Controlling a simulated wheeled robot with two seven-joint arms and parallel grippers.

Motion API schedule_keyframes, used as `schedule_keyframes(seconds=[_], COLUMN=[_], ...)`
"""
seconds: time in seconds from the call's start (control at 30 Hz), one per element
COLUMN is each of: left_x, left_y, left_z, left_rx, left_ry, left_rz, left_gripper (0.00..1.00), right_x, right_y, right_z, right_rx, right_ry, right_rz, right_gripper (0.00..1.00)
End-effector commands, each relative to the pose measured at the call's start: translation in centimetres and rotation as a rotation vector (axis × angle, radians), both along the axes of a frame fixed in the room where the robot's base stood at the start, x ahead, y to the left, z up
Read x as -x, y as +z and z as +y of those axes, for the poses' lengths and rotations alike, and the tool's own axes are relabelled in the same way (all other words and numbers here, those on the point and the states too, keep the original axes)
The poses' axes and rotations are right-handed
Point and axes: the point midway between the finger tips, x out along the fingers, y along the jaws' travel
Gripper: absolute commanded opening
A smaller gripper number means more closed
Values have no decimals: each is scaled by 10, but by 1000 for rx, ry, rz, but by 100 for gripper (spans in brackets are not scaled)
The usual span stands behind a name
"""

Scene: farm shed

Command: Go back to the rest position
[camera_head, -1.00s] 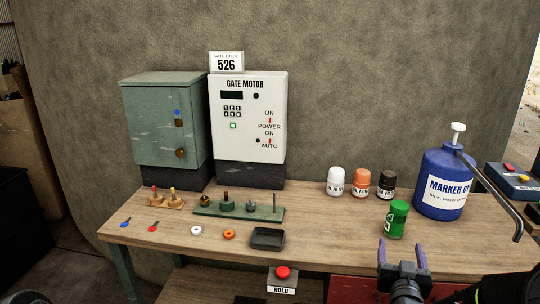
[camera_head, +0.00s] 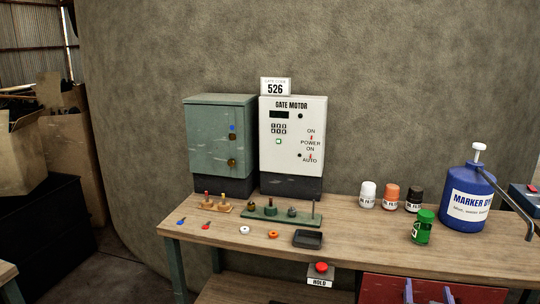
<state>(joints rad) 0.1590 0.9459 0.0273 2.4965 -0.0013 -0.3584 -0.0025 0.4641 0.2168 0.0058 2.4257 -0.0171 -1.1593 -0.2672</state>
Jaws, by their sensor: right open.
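My right gripper (camera_head: 429,292) shows at the bottom edge of the head view, to the right of the middle. Only its two purple fingertips are in the picture. They stand apart with nothing between them, in front of the red panel (camera_head: 385,288) under the bench. The rest of the right gripper and its arm are below the frame. My left gripper is not in view. The wooden workbench (camera_head: 350,240) stands ahead, and no gripper is seen touching anything on it.
The bench bears a green cabinet (camera_head: 218,140), a gate motor box (camera_head: 292,140), a green can (camera_head: 422,227), several filters and a blue marker jug (camera_head: 467,200). A red hold button (camera_head: 321,268) is at the front. Boxes (camera_head: 25,155) stand left, beside open floor.

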Motion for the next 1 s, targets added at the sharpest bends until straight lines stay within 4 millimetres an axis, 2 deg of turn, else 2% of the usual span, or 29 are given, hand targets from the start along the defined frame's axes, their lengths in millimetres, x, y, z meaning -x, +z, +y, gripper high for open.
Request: schedule_keyframes(seconds=[0.23,0.37,0.47,0.57,0.63,0.77,0.8,0.9,1.0], left_x=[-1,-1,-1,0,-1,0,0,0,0], left_y=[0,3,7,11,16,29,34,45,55], left_z=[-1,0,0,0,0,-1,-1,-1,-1], left_rx=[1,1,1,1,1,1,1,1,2], left_ry=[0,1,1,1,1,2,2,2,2], left_rz=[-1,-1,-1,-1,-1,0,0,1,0], left_gripper=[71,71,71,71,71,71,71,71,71], right_x=[1,4,10,20,34,80,100,153,203], right_y=[-46,-80,-111,-145,-172,-228,-242,-269,-284], right_z=[18,39,63,94,123,196,219,272,312], right_rx=[-131,-215,-288,-370,-435,-572,-609,-678,-711], right_ry=[45,82,118,164,203,293,322,390,451], right_rz=[125,217,307,416,514,758,839,1033,1191], right_gripper=[74,74,74,74,74,74,74,74,74])
